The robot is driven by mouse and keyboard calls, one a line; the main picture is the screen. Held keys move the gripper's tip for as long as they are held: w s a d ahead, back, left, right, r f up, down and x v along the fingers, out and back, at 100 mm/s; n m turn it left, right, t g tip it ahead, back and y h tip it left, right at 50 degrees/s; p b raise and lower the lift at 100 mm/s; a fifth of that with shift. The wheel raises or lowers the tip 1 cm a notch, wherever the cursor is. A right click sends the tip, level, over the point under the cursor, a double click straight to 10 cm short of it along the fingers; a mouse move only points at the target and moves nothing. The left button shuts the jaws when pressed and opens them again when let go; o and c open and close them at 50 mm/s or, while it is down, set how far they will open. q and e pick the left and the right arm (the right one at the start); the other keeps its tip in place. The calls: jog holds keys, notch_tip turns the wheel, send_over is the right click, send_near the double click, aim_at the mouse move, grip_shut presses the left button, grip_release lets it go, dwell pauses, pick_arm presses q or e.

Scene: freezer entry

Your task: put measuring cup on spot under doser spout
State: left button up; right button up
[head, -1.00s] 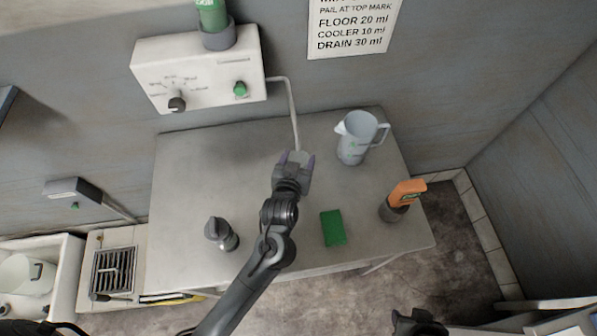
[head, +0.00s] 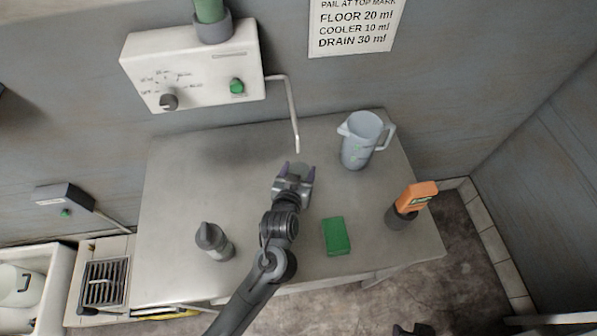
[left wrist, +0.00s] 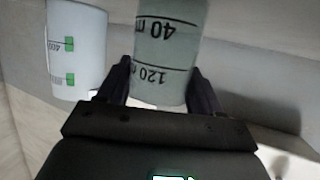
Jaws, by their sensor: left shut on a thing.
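My left gripper (head: 294,170) is shut on the measuring cup (left wrist: 170,50), a grey-green cup with black marks that read upside down in the left wrist view. In the head view the gripper mostly hides the cup. The doser is a white wall box (head: 190,68) with a dark knob and a green button. Its thin pipe runs down to the spout (head: 297,148), just behind my left gripper's fingertips. I cannot tell whether the cup touches the table. The spot under the spout is hidden. A dark part of what looks like my right gripper (head: 410,330) shows at the bottom edge.
A green sponge (head: 337,236), an orange-topped device (head: 410,204) and a grey bottle (head: 213,241) are on the metal table (head: 180,190). The table's left middle is clear.

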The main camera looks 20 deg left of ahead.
pick_arm(q)
jog(key=shift+f, duration=0.1)
jog(key=o, duration=1)
jog(key=shift+f, duration=0.1)
jog(key=shift+o, duration=0.2)
jog(key=shift+s+r, duration=0.2)
jog(key=shift+r, duration=0.1)
jog(key=p+v, duration=0.1)
jog(key=v, duration=1)
jog(key=shift+s+p, duration=0.3)
jog(key=shift+p, duration=0.05)
jog(key=shift+d, duration=0.1)
